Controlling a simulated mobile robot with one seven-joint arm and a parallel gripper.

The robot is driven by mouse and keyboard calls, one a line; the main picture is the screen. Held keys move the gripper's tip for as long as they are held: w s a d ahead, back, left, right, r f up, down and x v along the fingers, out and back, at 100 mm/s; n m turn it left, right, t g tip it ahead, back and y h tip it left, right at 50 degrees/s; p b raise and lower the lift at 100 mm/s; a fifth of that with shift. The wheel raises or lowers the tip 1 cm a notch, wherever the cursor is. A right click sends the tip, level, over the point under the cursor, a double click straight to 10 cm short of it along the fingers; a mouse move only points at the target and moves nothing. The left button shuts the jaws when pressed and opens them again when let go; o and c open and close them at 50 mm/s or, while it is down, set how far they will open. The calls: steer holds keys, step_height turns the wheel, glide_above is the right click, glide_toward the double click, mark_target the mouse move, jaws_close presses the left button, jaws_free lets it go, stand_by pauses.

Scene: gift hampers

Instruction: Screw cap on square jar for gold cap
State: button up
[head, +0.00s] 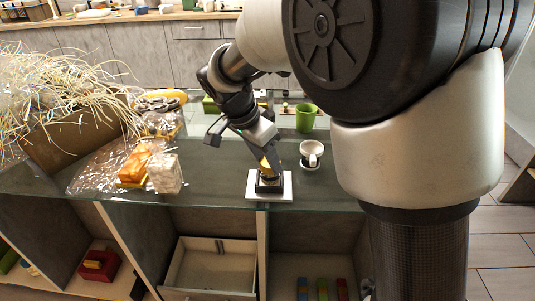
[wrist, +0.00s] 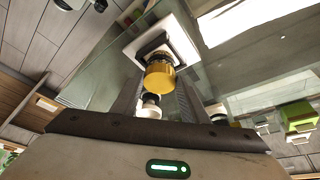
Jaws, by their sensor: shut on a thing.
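The gold cap (wrist: 160,77) is held between the fingers of my gripper (head: 266,167), which points down over the table. In the wrist view the cap has a ribbed side. The square jar (head: 268,187) is directly below the cap and looks dark. It stands on a white square plate (head: 283,194) near the table's front edge, and the plate also shows in the wrist view (wrist: 184,43). The jar is partly hidden by the cap and gripper. I cannot tell whether cap and jar rim touch.
A white cup (head: 311,152) stands right of the plate, with a green mug (head: 306,116) behind it. A pale block (head: 165,174), an orange-topped item (head: 134,164) and clear wrap lie left. A tipped basket (head: 65,147) with straw is far left. Open shelves are below.

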steer(key=shift+r, duration=0.1)
steer(key=m, duration=0.2)
steer(key=m+g+h+p, duration=0.1)
steer(key=shift+w+a+r+m, duration=0.1)
steer(key=shift+w+m, duration=0.15)
steer(key=shift+m, duration=0.45)
